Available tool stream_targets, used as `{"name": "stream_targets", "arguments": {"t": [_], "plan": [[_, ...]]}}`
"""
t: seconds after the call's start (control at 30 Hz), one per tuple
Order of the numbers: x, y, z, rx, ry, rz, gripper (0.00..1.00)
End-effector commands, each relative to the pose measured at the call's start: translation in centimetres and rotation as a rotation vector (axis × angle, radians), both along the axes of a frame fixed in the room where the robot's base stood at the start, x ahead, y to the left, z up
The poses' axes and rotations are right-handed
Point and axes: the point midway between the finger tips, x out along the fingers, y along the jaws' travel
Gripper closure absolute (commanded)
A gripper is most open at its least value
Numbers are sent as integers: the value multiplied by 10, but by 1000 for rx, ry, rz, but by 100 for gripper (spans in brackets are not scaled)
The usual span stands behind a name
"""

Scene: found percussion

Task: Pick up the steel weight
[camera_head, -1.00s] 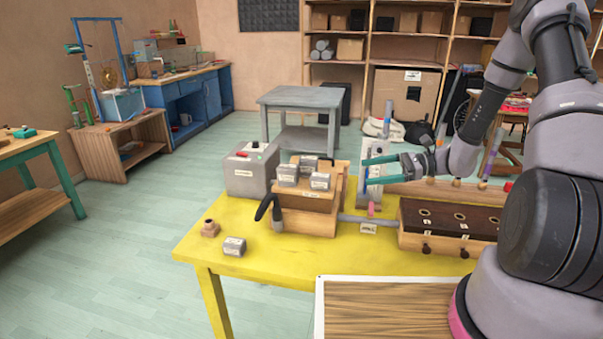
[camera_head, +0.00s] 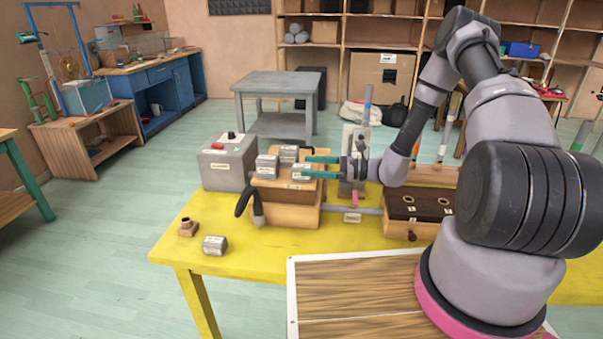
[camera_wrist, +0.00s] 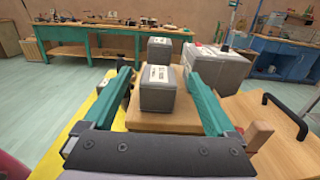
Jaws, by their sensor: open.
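Several grey metal block weights with white labels are in view; the labels are too small to tell which says steel. In the head view one weight (camera_head: 301,173), another weight (camera_head: 267,167) and a third weight (camera_head: 289,155) sit on the wooden stepped box (camera_head: 290,215). One more weight (camera_head: 214,245) lies on the yellow table's front left. My gripper (camera_head: 319,167) is open, its green fingers reaching left at the nearest right weight. In the wrist view that weight (camera_wrist: 158,97) stands between the open fingers (camera_wrist: 157,75), with visible gaps at both sides.
A grey box (camera_head: 228,165) with a knob stands behind and left of the wooden box. A small brown piece (camera_head: 187,227) is on the yellow table (camera_head: 270,262). A dark-topped wooden block (camera_head: 415,205) stands right.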

Motion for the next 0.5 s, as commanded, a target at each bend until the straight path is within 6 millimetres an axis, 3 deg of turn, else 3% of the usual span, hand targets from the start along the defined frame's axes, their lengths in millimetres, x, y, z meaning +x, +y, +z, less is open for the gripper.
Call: {"name": "stream_targets", "arguments": {"t": [0.2,0.47,0.5], "plan": [[4,29,-2,0,-1,3,9],[6,33,-2,0,0,0,9],[6,33,-2,0,0,0,13]]}}
